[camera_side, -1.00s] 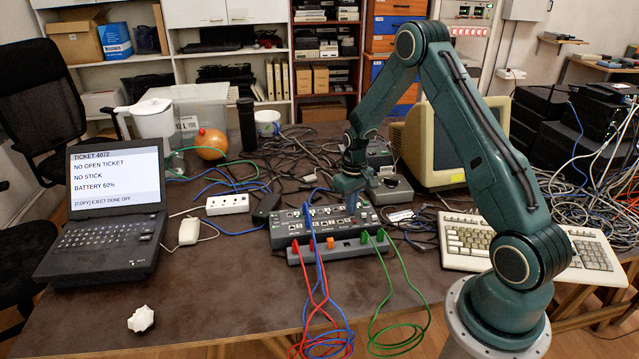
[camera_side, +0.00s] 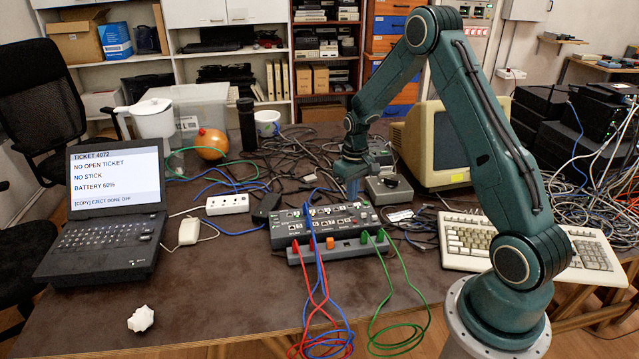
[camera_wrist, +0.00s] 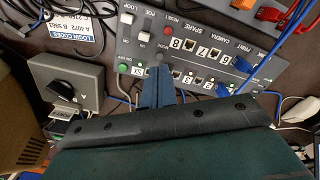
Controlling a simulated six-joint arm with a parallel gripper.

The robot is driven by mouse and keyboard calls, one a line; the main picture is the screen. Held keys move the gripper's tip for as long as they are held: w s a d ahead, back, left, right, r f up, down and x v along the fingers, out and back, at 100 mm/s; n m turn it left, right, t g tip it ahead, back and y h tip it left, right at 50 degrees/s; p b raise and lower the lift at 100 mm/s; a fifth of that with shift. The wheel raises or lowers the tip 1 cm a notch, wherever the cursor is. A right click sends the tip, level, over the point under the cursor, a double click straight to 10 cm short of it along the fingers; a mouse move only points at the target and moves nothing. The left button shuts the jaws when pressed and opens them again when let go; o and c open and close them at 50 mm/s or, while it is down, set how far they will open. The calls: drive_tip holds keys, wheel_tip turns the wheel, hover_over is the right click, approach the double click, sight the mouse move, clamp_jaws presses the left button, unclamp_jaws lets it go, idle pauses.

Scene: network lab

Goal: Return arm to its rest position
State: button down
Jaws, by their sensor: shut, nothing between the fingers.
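My arm reaches in from the right side of the table in the side view. My gripper (camera_side: 352,190) points down just above the back edge of the grey switch panel (camera_side: 325,226), and no object shows in it. In the wrist view my gripper's fingers (camera_wrist: 159,72) are together over the panel (camera_wrist: 205,62), near its switches and numbered ports. I cannot tell whether the fingertips touch the panel.
A beige monitor (camera_side: 432,145) and keyboard (camera_side: 470,238) lie to the right. Red, blue and green cables (camera_side: 322,320) hang in front. A laptop (camera_side: 110,205) stands left.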

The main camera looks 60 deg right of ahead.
drive_tip(key=shift+r, duration=0.35)
idle(0.4)
drive_tip(key=shift+a+r, duration=0.15)
drive_tip(key=shift+r, duration=0.05)
drive_tip(key=s+a+r+n+t, duration=0.1)
drive_tip(key=s+a+r, duration=0.2)
drive_tip(key=a+r, duration=0.5)
drive_tip(key=s+a+r+t, duration=0.25)
drive_tip(key=a+r, duration=0.25)
drive_tip(key=r, duration=0.7)
drive_tip(key=s+a+r+n+t, duration=0.1)
drive_tip(key=s+a, duration=0.3)
drive_tip(key=s, duration=0.5)
drive_tip(key=s+a+r+n+t, duration=0.1)
drive_tip(key=s+a+r, duration=0.3)
drive_tip(key=s, duration=0.4)
drive_tip(key=shift+s+a+r, duration=0.35)
drive_tip(key=shift+s+a, duration=0.05)
drive_tip(key=shift+a, duration=0.35)
